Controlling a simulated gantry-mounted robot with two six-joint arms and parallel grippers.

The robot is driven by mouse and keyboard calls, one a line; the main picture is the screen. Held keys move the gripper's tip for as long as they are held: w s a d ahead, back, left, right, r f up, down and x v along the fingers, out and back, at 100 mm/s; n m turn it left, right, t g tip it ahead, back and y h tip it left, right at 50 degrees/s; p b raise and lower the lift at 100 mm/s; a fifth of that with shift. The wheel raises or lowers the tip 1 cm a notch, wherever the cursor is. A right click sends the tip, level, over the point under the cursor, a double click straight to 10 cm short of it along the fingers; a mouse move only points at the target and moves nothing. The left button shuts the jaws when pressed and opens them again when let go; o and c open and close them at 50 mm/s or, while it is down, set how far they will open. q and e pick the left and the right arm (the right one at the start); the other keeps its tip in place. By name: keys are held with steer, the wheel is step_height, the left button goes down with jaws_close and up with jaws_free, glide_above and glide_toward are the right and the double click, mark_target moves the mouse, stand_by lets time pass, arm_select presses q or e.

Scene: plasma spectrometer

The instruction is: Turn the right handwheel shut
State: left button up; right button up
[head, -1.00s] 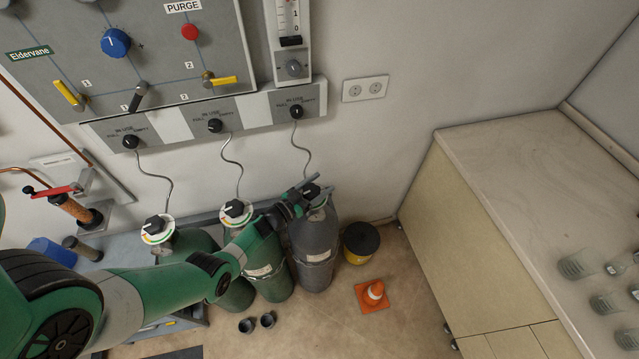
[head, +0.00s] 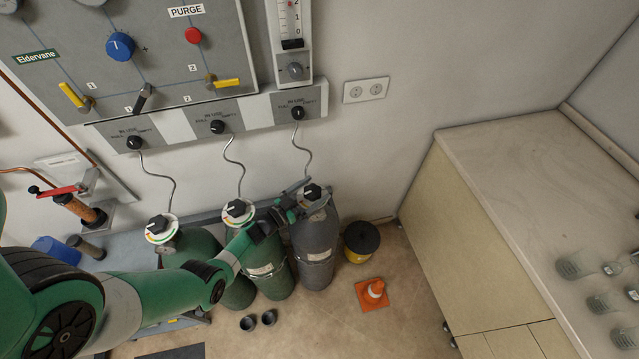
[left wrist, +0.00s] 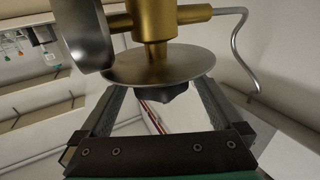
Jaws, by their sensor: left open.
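The right handwheel (head: 313,192) is a black knob over a pale dial on top of the grey gas cylinder (head: 316,243). My left gripper (head: 308,194) is open at this handwheel, its fingers on either side, partly covering it in the head view. In the left wrist view, a brass valve body (left wrist: 155,25) with a round metal disc (left wrist: 150,66) and a dark knob (left wrist: 170,92) sits beyond and between the open fingers (left wrist: 158,105). Contact between fingers and knob cannot be told. My right gripper is not in view.
Two green cylinders with similar handwheels (head: 161,228) (head: 238,210) stand to the left, the middle one close behind my left forearm. A wall panel (head: 130,60) hangs above.

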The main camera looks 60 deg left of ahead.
mark_target(305, 196)
arm_select(q)
steer(key=p+v, duration=0.1)
steer(key=v, duration=0.6)
steer(key=shift+s+r+p, duration=0.1)
steer(key=shift+s+p, duration=0.2)
steer(key=shift+p, duration=0.1)
steer(key=shift+s+d, duration=0.2)
steer(key=shift+s, duration=0.25)
